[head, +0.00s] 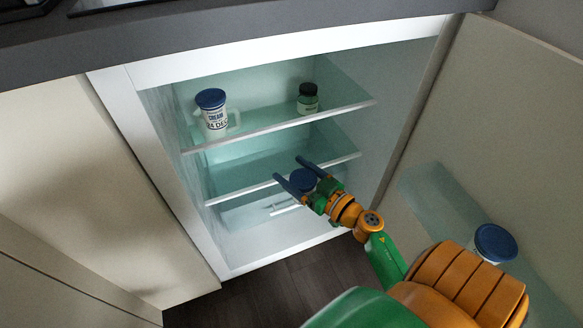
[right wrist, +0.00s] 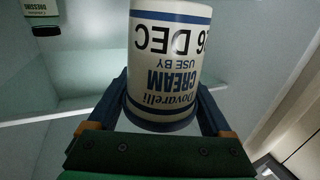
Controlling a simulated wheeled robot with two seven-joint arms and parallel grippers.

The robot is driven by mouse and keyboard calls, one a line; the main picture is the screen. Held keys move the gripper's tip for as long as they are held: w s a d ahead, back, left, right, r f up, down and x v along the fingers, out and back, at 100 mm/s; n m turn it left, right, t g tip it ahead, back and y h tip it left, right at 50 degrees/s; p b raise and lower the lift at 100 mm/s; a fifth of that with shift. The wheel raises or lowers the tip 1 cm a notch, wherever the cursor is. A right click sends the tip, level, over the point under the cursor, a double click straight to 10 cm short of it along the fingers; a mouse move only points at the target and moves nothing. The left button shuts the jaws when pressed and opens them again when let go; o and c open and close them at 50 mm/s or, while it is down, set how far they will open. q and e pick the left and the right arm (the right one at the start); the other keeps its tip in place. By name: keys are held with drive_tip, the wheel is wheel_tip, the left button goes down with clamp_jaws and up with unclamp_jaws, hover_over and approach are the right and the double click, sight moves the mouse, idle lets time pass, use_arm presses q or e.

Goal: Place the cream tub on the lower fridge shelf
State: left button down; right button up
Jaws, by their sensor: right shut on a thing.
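My right gripper (head: 292,173) is shut on a cream tub with a blue lid (head: 303,178), at the front edge of the lower fridge shelf (head: 240,187). In the right wrist view the held cream tub (right wrist: 168,65) fills the space between the fingers; its blue print reads "Dovarelli CREAM USE BY" and a DEC date, upside down in the picture. In the head view the gripper hides much of the tub. I cannot tell whether the tub touches the shelf. My left gripper is not in view.
A second blue-lidded cream container (head: 213,115) and a dark-lidded dressing jar (head: 308,101) stand on the upper shelf (head: 265,124). Another blue-lidded tub (head: 495,243) sits at the open door (head: 480,130) on the right. The visible lower shelf looks clear.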

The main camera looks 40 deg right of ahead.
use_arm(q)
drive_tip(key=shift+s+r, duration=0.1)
use_arm(e)
drive_tip(key=shift+s+r, duration=0.15)
